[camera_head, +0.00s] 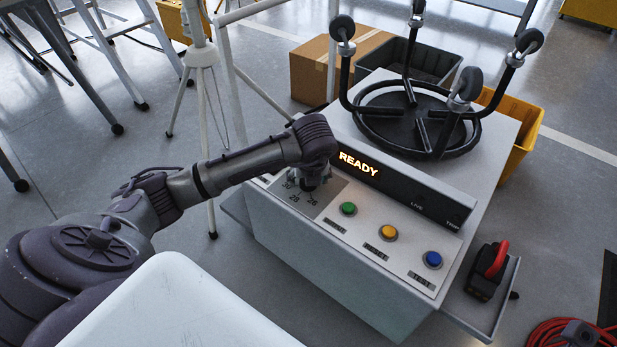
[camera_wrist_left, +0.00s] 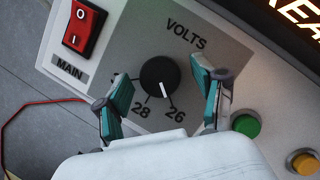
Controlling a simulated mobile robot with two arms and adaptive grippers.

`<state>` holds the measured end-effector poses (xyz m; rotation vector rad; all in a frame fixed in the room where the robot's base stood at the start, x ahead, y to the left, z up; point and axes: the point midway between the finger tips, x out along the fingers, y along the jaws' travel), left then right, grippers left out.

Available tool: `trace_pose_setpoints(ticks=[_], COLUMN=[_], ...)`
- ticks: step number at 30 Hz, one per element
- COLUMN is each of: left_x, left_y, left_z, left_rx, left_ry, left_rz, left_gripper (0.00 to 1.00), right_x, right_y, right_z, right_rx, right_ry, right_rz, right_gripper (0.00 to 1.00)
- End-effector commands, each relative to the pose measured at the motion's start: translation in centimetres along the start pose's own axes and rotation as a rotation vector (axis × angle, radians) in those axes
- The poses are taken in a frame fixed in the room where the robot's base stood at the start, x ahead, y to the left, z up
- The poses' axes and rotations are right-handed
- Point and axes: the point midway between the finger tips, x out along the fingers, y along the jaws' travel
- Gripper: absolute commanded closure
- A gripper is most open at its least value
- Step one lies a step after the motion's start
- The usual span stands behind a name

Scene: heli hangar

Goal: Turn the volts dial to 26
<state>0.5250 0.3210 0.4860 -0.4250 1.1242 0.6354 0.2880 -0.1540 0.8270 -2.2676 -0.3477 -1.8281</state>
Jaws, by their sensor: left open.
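The volts dial (camera_wrist_left: 160,77) is a round black knob on a grey plate (camera_wrist_left: 228,50) marked VOLTS. In the left wrist view its white pointer line points down and slightly right, toward the 26 mark. The 28 label is to the lower left of the dial. My left gripper (camera_wrist_left: 160,72) is open, with one teal finger on each side of the dial and a visible gap to it on both sides. In the head view my left gripper (camera_head: 312,184) is over the plate and hides the dial. My right gripper is in neither view.
A red MAIN switch (camera_wrist_left: 84,28) is left of the dial. Green (camera_head: 348,209), yellow (camera_head: 388,233) and blue (camera_head: 432,259) buttons line the panel to its right. A display (camera_head: 370,169) reads READY. A black wheeled frame (camera_head: 420,118) stands on the cabinet top behind.

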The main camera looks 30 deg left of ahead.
Motion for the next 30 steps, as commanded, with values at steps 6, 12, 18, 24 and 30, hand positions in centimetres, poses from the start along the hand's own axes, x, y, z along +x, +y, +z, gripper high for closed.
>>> trace_pose_setpoints(ticks=[6, 12, 18, 24, 30], left_x=[-1.4, -5.4, -9.4, -11.6, -12.0], left_y=[-0.1, -0.1, -0.1, 0.0, 0.0], left_z=[0.1, 0.1, 0.1, 0.1, 0.0], left_rx=[0.001, 0.001, 0.002, 0.0, 0.001], left_ry=[-0.001, -0.004, -0.003, -0.001, 0.0], left_rz=[-0.003, -0.005, -0.004, -0.001, 0.0], left_gripper=[0.31, 0.31, 0.31, 0.31, 0.31], right_x=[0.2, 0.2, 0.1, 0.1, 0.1], right_y=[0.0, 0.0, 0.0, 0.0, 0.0], right_z=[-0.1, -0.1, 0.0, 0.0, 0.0], right_rx=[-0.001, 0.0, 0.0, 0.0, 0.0], right_ry=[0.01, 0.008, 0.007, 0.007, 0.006], right_rz=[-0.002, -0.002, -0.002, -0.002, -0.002], right_gripper=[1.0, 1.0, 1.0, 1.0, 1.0])
